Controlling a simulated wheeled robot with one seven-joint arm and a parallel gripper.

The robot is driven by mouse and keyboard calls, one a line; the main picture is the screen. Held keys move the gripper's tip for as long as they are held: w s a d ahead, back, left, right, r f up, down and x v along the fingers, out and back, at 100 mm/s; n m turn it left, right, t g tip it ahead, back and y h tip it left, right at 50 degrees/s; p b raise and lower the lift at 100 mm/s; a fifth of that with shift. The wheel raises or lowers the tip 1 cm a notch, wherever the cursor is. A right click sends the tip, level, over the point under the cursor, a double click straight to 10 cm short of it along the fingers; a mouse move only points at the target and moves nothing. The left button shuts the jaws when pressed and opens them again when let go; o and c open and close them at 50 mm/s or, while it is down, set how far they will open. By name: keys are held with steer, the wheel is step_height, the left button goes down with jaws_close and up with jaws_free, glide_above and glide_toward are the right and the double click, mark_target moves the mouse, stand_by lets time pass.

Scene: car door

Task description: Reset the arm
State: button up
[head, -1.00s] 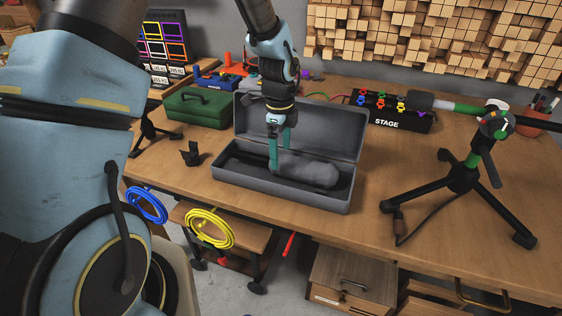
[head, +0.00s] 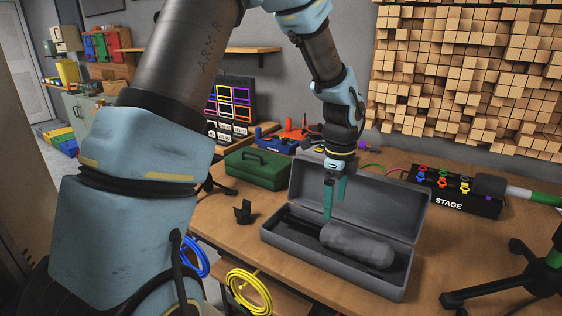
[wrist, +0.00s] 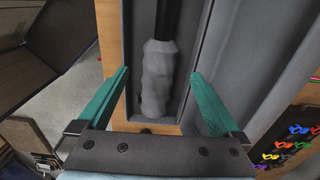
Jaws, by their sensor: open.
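My gripper (head: 335,196) has teal fingers and hangs above the open grey case on the table. In the wrist view my gripper (wrist: 160,98) is open, its two fingers spread wide with nothing between them. The grey case (head: 345,281) has its lid raised at the back. A dark-handled microphone with a grey, bulky head (head: 357,245) lies in the case, to the right of and below my fingers. It also shows in the wrist view (wrist: 158,75), beyond the fingertips and apart from them.
A green box (head: 256,168) stands left of the case. A black STAGE box (head: 455,190) with coloured connectors is at the right, with a black tripod stand (head: 510,285) in front. Yellow (head: 248,290) and blue cables hang at the table's front edge.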

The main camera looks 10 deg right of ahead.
steer(key=s+a+r+n+t, duration=0.1)
steer(key=s+a+r+n, duration=0.1)
steer(key=a+n, duration=1)
steer(key=s+a+r+n, duration=0.1)
steer(key=a+r+n, duration=0.1)
steer(key=a+n, duration=1.1)
steer(key=a, duration=0.5)
steer(key=shift+s+a+r+t, duration=0.2)
steer(key=shift+s+r+t, duration=0.1)
steer(key=shift+s+t, duration=0.1)
steer(key=shift+w, duration=0.1)
